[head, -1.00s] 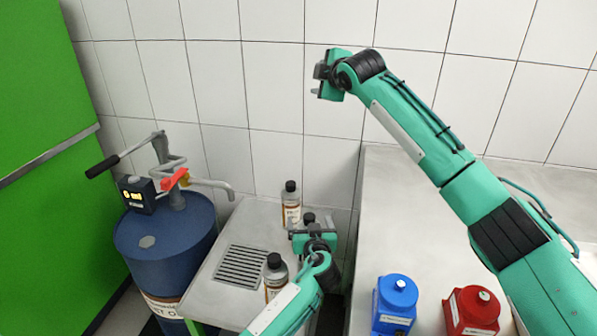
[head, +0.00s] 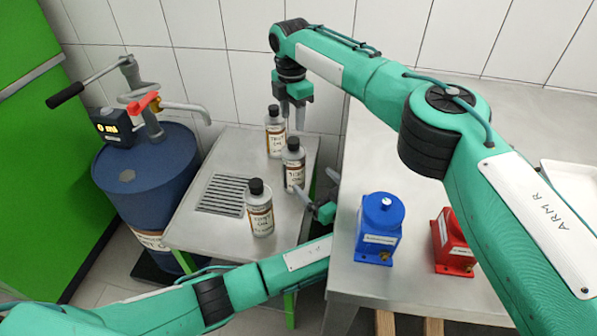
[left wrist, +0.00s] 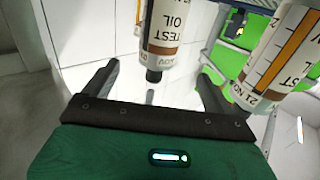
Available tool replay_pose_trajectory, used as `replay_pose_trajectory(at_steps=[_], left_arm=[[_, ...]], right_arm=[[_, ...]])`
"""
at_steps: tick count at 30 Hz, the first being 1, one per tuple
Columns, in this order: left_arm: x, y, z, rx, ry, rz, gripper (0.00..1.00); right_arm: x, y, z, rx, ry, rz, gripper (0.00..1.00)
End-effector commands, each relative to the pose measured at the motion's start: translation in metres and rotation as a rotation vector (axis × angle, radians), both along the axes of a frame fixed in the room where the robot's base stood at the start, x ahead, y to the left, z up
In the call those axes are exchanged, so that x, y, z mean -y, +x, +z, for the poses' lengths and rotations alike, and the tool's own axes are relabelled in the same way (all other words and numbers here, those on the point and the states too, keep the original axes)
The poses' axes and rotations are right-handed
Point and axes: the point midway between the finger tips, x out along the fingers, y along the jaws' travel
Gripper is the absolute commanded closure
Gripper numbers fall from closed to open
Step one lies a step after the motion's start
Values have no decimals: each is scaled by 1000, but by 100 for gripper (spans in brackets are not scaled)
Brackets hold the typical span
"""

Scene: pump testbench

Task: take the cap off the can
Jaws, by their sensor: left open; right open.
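Three grey cans with black caps and orange-white labels stand upright: the back can (head: 276,138), the middle can (head: 294,170) and the front can (head: 259,212). All three caps are on. My right gripper (head: 292,110) is open and points down beside the back can's cap; I cannot tell whether they touch. My left gripper (head: 318,190) is open and low, just right of the middle can. In the left wrist view, an inverted can (left wrist: 163,32) appears between the open fingers, and another can (left wrist: 280,60) stands at right. I cannot tell which cans these are.
The cans stand on a small metal table (head: 190,226) with a drain grille (head: 222,195). A blue drum (head: 150,180) with a hand pump is left of it. A blue container (head: 379,228) and a red container (head: 450,245) stand on the bench (head: 345,275) at right.

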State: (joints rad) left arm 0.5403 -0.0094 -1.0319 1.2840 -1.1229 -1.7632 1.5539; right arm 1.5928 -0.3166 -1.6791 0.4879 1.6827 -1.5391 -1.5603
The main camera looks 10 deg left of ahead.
Motion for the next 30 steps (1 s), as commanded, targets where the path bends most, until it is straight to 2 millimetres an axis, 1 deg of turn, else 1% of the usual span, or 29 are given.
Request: replay_pose_trajectory(at_steps=[5, 12, 18, 24, 30], left_arm=[[-19, 19, 1, 0, 3, 1, 12], [-54, 52, 1, 0, 4, 1, 12], [-77, 77, 1, -1, 2, -1, 12], [-91, 91, 0, -1, 1, -2, 12], [-94, 94, 0, -3, 0, -3, 12]], right_arm=[[0, 0, 0, 1, 1, -1, 51], [0, 0, 0, 2, 2, -2, 51], [0, 0, 0, 2, 2, -2, 51], [0, 0, 0, 2, 2, -2, 51], [0, 0, 0, 3, 3, -2, 51]])
